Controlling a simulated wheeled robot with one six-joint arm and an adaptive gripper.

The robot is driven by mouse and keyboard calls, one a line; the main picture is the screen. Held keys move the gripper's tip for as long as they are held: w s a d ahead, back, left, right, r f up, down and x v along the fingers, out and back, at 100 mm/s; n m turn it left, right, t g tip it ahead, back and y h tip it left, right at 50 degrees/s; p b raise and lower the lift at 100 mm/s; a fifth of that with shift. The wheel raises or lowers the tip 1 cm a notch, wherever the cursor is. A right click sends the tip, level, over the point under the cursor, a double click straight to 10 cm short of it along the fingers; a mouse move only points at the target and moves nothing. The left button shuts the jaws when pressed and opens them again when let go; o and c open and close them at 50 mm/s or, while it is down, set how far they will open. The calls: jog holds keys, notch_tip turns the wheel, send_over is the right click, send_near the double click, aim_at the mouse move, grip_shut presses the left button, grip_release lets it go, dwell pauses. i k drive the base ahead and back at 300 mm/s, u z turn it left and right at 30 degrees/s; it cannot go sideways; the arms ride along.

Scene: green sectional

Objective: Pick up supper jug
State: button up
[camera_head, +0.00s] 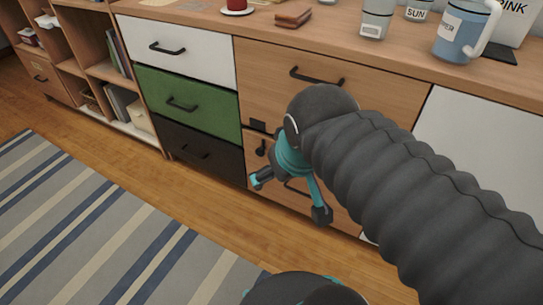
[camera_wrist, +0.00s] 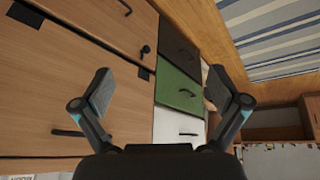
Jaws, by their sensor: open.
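A blue jug (camera_head: 461,33) with a white handle stands upright on the wooden sideboard top at the upper right of the head view. Its label is partly legible and ends in "ER", so I cannot read the whole word. My gripper (camera_head: 291,198) is open and empty in front of the sideboard drawers, well below the top and to the left of the jug. In the wrist view my gripper (camera_wrist: 160,90) has its two fingers wide apart with nothing between them. The jug does not show in the wrist view.
On the sideboard top (camera_head: 340,22) stand a grey-white container (camera_head: 376,19), a jar marked "SUN" (camera_head: 417,11), a brown stack (camera_head: 293,17) and a red cup (camera_head: 237,4). A white sign (camera_head: 512,20) is behind the jug. Striped rug (camera_head: 90,220) and open floor lie left.

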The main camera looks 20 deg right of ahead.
aim_at(466, 28)
jog(key=z, duration=1.7)
jog(key=i, duration=0.2)
jog(key=u, duration=0.05)
